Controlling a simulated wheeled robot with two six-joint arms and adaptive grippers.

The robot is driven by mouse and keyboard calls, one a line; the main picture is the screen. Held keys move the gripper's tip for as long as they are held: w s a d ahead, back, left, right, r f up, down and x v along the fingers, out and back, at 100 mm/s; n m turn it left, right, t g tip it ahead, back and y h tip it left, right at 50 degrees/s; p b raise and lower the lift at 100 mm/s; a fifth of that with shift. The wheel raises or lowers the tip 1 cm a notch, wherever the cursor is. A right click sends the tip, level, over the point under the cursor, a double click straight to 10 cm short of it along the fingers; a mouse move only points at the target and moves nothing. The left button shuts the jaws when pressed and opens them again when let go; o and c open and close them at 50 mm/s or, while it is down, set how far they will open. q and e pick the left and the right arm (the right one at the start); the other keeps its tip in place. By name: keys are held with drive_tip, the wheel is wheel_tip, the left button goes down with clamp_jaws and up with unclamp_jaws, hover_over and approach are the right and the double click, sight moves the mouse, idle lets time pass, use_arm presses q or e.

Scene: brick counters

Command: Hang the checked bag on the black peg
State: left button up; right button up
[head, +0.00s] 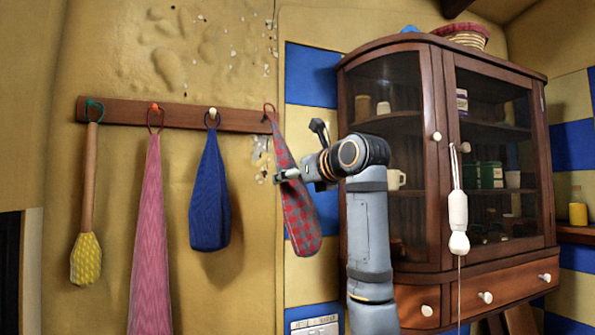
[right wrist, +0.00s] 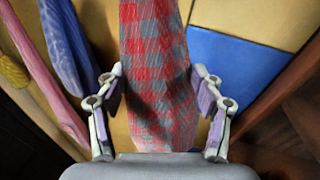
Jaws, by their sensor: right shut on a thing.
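The checked bag (head: 300,215), red and grey, hangs tilted at the right end of the wooden rack in the head view. Its red loop (head: 269,106) is at the dark peg (head: 265,117), which I take for the black one; I cannot tell whether the loop is around it or in front of it. My right gripper (head: 281,177) is shut on the bag's upper part. In the right wrist view the checked bag (right wrist: 155,65) runs between the two fingers of my right gripper (right wrist: 157,80). My left gripper is not in view.
On the wooden rack (head: 185,116) hang a yellow-headed brush (head: 86,258), a pink bag (head: 151,230) and a blue bag (head: 209,200), left of the checked bag. A glass-fronted cabinet (head: 437,200) stands close on the right, with a white hanging pull (head: 458,212).

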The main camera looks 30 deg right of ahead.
drive_tip(key=shift+w+d+p, duration=0.2)
drive_tip(key=shift+w+p, duration=0.2)
drive_tip(key=shift+w, duration=0.2)
drive_tip(key=shift+w+d+p, duration=0.15)
drive_tip(key=shift+w+p, duration=0.2)
drive_tip(key=shift+w, duration=0.25)
drive_tip(key=shift+w+d+p, duration=0.1)
drive_tip(key=shift+w+p, duration=0.35)
drive_tip(key=c, duration=0.4)
drive_tip(key=shift+w+f, duration=0.15)
drive_tip(key=shift+w, duration=0.05)
drive_tip(key=shift+c, duration=0.8)
drive_tip(key=shift+w+f+b, duration=0.35)
drive_tip(key=shift+f+b, duration=0.1)
drive_tip(key=shift+w+d+f, duration=0.1)
drive_tip(key=shift+w, duration=0.1)
